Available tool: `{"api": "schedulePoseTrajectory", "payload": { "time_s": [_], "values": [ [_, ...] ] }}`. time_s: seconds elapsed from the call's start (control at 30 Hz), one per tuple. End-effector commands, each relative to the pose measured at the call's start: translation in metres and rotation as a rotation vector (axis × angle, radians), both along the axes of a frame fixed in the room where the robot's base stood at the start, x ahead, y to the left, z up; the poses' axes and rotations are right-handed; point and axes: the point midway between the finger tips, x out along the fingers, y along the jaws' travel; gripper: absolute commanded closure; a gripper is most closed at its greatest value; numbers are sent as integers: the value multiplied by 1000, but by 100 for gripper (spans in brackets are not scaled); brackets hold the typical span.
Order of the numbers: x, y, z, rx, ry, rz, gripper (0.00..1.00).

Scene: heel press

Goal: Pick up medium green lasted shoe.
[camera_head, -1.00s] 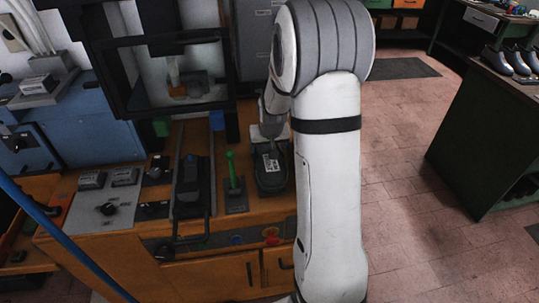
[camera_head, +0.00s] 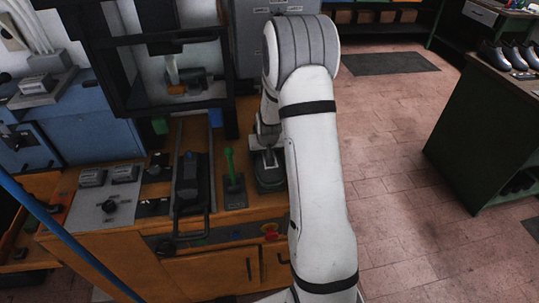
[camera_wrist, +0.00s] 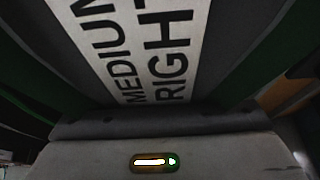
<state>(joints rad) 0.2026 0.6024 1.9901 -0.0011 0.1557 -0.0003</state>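A dark green object with a pale label (camera_head: 270,178), which looks like the lasted shoe, is on the wooden bench beside the green-handled lever. My arm partly hides it in the head view. In the wrist view a white label reading "MEDIUM RIGHT" (camera_wrist: 145,45) lies on a dark surface very close to the camera, with dark green at both sides. My gripper (camera_head: 266,143) is right at the object's upper end. Its fingertips are hidden, so I cannot tell whether it is open or shut, or whether it touches the object.
The green-handled lever (camera_head: 231,170) stands close left of the object. A black clamp-like device (camera_head: 188,185) is further left. A black-framed machine (camera_head: 118,75) rises behind. A dark green bench (camera_head: 470,130) with grey shoes (camera_head: 510,55) is at right, across open tiled floor.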

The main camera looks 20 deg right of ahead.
Motion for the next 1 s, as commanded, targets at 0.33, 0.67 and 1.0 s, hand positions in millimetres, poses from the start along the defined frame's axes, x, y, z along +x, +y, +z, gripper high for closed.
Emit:
{"api": "schedulePoseTrajectory", "payload": {
  "time_s": [0.33, 0.67, 1.0],
  "values": [
    [0, 1, 0, 0, 1, 1, 51],
    [1, 1, 1, 0, -2, 1, 77],
    [1, 1, 10, 0, -5, 1, 82]
  ]
}}
